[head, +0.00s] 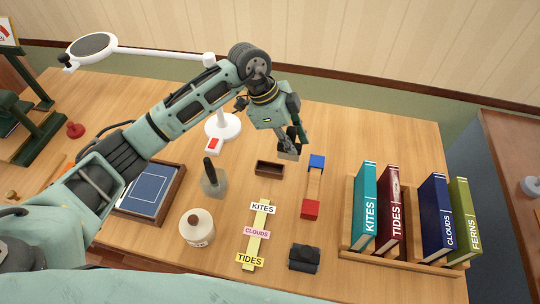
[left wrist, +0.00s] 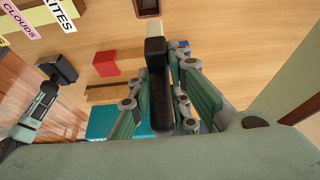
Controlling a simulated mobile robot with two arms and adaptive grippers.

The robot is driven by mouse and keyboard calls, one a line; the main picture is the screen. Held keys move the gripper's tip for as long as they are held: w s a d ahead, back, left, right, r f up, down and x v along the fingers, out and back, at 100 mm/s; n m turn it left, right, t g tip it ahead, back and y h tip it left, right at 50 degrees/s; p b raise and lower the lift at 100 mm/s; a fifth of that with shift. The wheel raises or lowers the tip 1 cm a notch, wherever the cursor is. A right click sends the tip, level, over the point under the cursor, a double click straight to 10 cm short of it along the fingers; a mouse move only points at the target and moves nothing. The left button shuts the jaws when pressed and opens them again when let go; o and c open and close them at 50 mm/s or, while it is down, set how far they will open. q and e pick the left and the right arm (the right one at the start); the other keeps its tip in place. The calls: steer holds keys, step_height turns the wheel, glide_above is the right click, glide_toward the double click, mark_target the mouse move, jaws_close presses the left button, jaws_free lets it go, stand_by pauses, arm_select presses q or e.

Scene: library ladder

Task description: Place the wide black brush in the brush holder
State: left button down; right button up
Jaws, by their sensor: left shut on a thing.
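My left gripper (head: 290,146) is shut on a brush with a black handle (left wrist: 157,85) and pale bristles (left wrist: 152,29). In the left wrist view the handle lies between the fingers and the bristles point away from the palm. In the head view the pale end hangs above the table, right of a small brown open box (head: 270,168), apart from it. This box may be the brush holder; it also shows at the top of the left wrist view (left wrist: 147,7). What seems to be my right gripper (left wrist: 38,108) shows in the left wrist view; its fingers are unclear.
A grey-green piece with a black upright handle (head: 213,181), a round cream jar (head: 197,227), word labels (head: 256,232), blue (head: 317,161) and red (head: 310,209) blocks and a black object (head: 304,258) stand nearby. Books (head: 364,206) stand in a wooden rack at right. A white lamp (head: 222,127) stands behind.

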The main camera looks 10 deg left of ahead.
arm_select(q)
steer(key=a+f, duration=0.1)
steer(key=f, duration=0.1)
steer(key=a+f+p, duration=0.1)
steer(key=a+f, duration=0.1)
steer(key=s+a+f+p, duration=0.1)
steer(key=a+f, duration=0.1)
steer(key=shift+f, duration=0.3)
steer(key=shift+w+f, duration=0.1)
steer(key=shift+f, duration=0.2)
steer(key=c, duration=1.7)
jaws_free()
steer(key=shift+o, duration=0.2)
steer(key=shift+a, duration=0.1)
steer(key=b+v, duration=0.2)
steer(key=v, duration=1)
